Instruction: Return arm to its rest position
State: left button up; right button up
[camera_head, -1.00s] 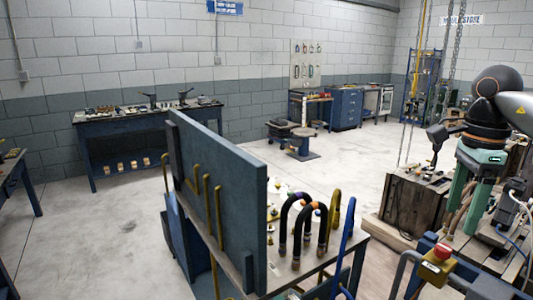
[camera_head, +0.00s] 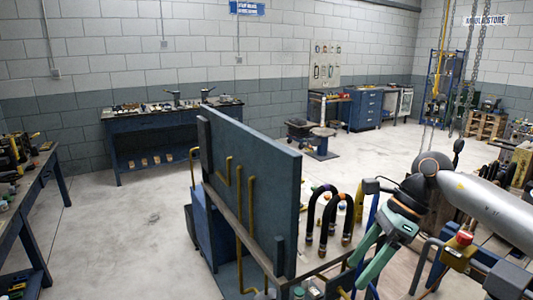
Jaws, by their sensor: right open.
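My right arm (camera_head: 490,209) comes in from the right edge, grey-white with dark joints. Its gripper (camera_head: 362,270) has green fingers that are spread open and empty. They point down and to the left at the right end of the blue-grey bench, just right of the dark curved hoses (camera_head: 324,215). I cannot tell whether the fingers touch anything there. My left gripper is not in view.
A tall blue panel (camera_head: 256,190) with yellow hooks stands on the bench. A red emergency button (camera_head: 464,238) sits near the arm. A blue workbench (camera_head: 125,131) lines the back wall. Another table (camera_head: 32,184) is at the left. The floor (camera_head: 150,235) between is clear.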

jog(key=s+a+f+m+t+y, duration=0.1)
jog(key=s+a+f+m+y, duration=0.1)
jog(key=a+m+y, duration=0.7)
jog(key=s+a+f+m+t+y, duration=0.1)
jog(key=s+a+f+m+y, duration=0.2)
jog(key=a, duration=0.9)
jog(key=d+f+m+t+h, duration=0.5)
jog(key=f+m+t, duration=0.25)
jog(key=m, duration=0.65)
jog(key=d+f+m+t+h, duration=0.5)
jog(key=f+m+t, duration=0.25)
jog(key=m, duration=0.65)
jog(key=s+d+f+m+g+h, duration=0.2)
jog(key=s+d+f+m+g, duration=0.1)
jog(key=s+f, duration=0.5)
jog(key=s+d+f+m+g+h, duration=0.3)
jog(key=s+d+f+m, duration=0.2)
jog(key=s+f, duration=0.3)
jog(key=shift+f+m+g+h, duration=0.3)
jog(key=shift+f+m, duration=0.25)
jog(key=shift+m, duration=0.35)
